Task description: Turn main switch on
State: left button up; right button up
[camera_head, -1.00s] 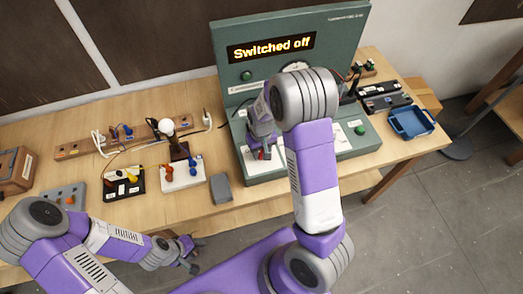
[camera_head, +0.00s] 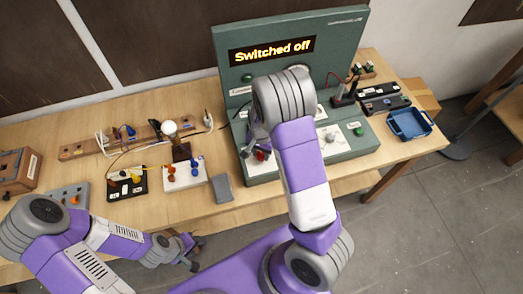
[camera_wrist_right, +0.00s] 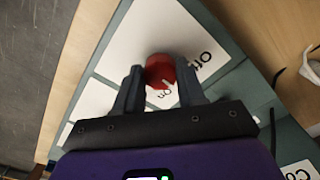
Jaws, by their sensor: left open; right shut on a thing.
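The main switch is a red knob (camera_wrist_right: 160,72) with a white mark, on a white panel (camera_wrist_right: 182,40) labelled "Off" and, it seems, "On". My right gripper (camera_wrist_right: 160,88) is shut on the knob, one finger on each side, in the right wrist view. In the head view my right arm hides most of this gripper, and a bit of the red knob (camera_head: 261,155) shows at the left of the green test station (camera_head: 340,40). The station's display (camera_head: 272,50) reads "Switched off". My left gripper (camera_head: 197,252) is open and empty, in front of the table edge.
A lamp bulb (camera_head: 169,128) on a dark stand, a black terminal board (camera_head: 128,184) and a white board (camera_head: 185,176) stand left of the station. A grey block (camera_head: 222,188) lies near the front edge. A blue tray (camera_head: 409,124) is at the right.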

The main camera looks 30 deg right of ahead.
aim_at(261, 154)
jog(key=m+p, duration=0.2)
jog(key=m, duration=0.2)
jog(key=shift+w+r+m, duration=0.1)
jog(key=shift+m, duration=0.2)
jog(key=shift+m+p, duration=0.75)
jog(key=shift+m, duration=1.15)
jog(key=o, duration=1.1)
jog(key=shift+c, duration=0.2)
notch_tip(261, 154, up, 7)
jog(key=shift+r+p, duration=0.2)
jog(key=shift+p, duration=0.2)
